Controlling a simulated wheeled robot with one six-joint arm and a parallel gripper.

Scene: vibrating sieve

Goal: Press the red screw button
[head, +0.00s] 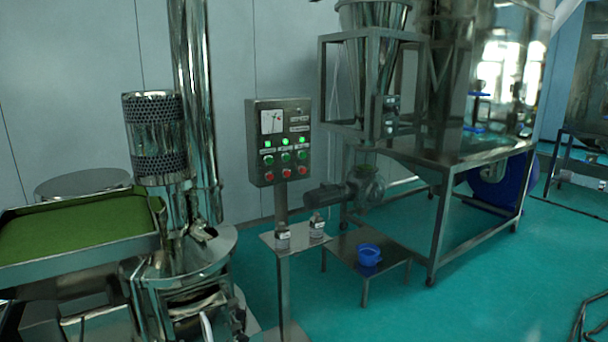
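A grey metal control box (255,150) stands on a post near the middle of the head view. Its front has a dial meter at the top and rows of green lights and green buttons. Below these is a bottom row of red buttons: a left one (269,176), a middle one (286,173) and a right one (303,170). The labels are too small to read, so I cannot tell which is the screw button. Nothing covers the buttons. My gripper is not in view.
A small shelf (284,247) below the box holds two bottles. A low table (345,250) with a blue cup (368,254) stands to its right. A sieve with a green tray (80,232) fills the left. The teal floor (470,295) at the right front is mostly clear.

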